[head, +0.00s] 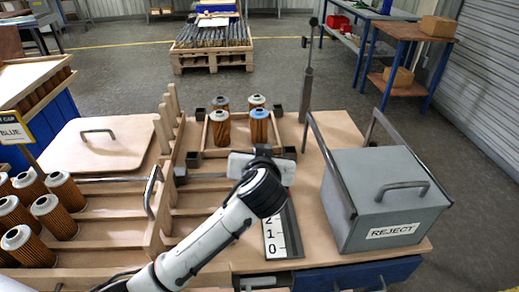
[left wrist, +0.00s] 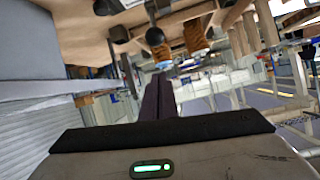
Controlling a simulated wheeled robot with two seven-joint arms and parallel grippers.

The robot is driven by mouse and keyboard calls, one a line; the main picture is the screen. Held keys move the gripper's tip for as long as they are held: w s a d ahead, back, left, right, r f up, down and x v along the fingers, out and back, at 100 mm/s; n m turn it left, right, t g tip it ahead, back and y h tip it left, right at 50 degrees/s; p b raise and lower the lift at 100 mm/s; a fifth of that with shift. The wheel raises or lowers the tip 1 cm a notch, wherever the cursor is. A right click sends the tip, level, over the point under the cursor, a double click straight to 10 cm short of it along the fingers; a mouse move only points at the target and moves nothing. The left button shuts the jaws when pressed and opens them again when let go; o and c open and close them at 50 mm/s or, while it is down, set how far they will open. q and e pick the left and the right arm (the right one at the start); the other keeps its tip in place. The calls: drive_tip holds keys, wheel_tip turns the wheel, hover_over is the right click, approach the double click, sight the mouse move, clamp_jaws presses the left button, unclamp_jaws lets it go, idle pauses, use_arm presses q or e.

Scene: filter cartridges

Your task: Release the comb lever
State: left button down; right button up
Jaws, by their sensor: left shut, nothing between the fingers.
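My left gripper (head: 264,152) is over the middle of the bench, beside the small filter tray. My own wrist covers most of it in the head view. In the left wrist view its dark fingers (left wrist: 160,95) are together, with nothing between them. A black ball knob (left wrist: 155,37) shows beyond the fingertips in that view, apart from them. I cannot tell for certain whether it belongs to the comb lever. The wooden comb (head: 172,125) has a row of upright teeth left of the tray. A bent metal handle (head: 152,190) stands at its near left side.
Filter cartridges (head: 220,128) stand in the small wooden tray (head: 240,152). More cartridges (head: 65,190) stand at left, near a lid (head: 100,142). The grey REJECT box (head: 385,185) is at right; a tall post (head: 308,75) rises behind. A number scale (head: 274,238) lies near the front.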

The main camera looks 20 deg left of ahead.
use_arm(q)
drive_tip(key=shift+v, duration=2.35)
drive_tip(key=shift+f, duration=0.1)
